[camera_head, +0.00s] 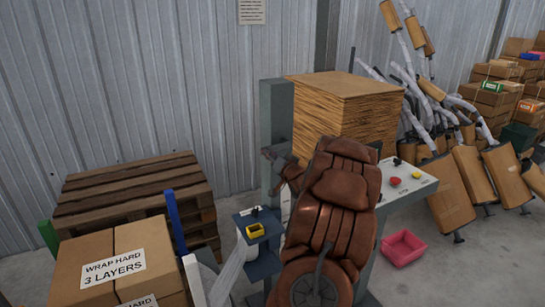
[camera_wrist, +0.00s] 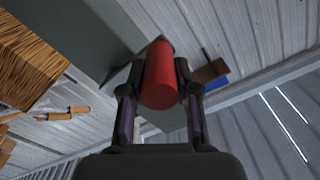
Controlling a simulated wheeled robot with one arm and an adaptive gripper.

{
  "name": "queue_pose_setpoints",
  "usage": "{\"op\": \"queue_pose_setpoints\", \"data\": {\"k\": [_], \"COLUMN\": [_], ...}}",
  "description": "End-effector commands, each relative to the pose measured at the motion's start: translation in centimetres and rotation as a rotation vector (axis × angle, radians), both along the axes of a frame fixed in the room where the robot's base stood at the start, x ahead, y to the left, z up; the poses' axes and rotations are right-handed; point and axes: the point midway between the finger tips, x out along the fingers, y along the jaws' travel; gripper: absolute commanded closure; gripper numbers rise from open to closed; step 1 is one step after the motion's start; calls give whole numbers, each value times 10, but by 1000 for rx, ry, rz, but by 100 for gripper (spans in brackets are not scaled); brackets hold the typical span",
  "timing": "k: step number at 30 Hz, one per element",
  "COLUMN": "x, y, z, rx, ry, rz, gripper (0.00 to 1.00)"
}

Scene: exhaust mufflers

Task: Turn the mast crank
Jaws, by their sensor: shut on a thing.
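The mast (camera_head: 276,115) is an upright grey-green post in the head view, left of the cardboard stack. My gripper (camera_head: 275,160) is at the mast's front face, partly hidden by my arm. In the wrist view, a red cylindrical crank handle (camera_wrist: 159,88) sits between the two fingers of my gripper (camera_wrist: 161,75), which are shut on it from both sides. Its round end faces the wrist camera. A grey part shows behind the handle. The handle is not visible in the head view.
A blue-grey carriage (camera_head: 262,262) with a yellow part stands below the gripper. A control panel (camera_head: 408,185) with red and yellow buttons is at right. Wooden pallets (camera_head: 130,190) and labelled boxes (camera_head: 90,250) stand left. A pink bin (camera_head: 403,247) is on the floor.

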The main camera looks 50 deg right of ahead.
Motion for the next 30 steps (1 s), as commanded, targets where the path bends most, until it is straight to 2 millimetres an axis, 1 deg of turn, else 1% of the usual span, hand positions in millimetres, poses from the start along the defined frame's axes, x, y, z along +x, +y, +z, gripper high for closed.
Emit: {"op": "queue_pose_setpoints", "data": {"k": [1,13,14,18,21,30], "x": [0,0,0,0,-1,-2], "y": [0,0,0,0,-1,-1], "z": [3,3,3,2,2,1], "rx": [-1,5,5,5,7,8], "ry": [-6,-7,-7,-5,-5,-4], "rz": [1,2,2,1,0,-1], "gripper": [100,100,68,53,44,44]}}
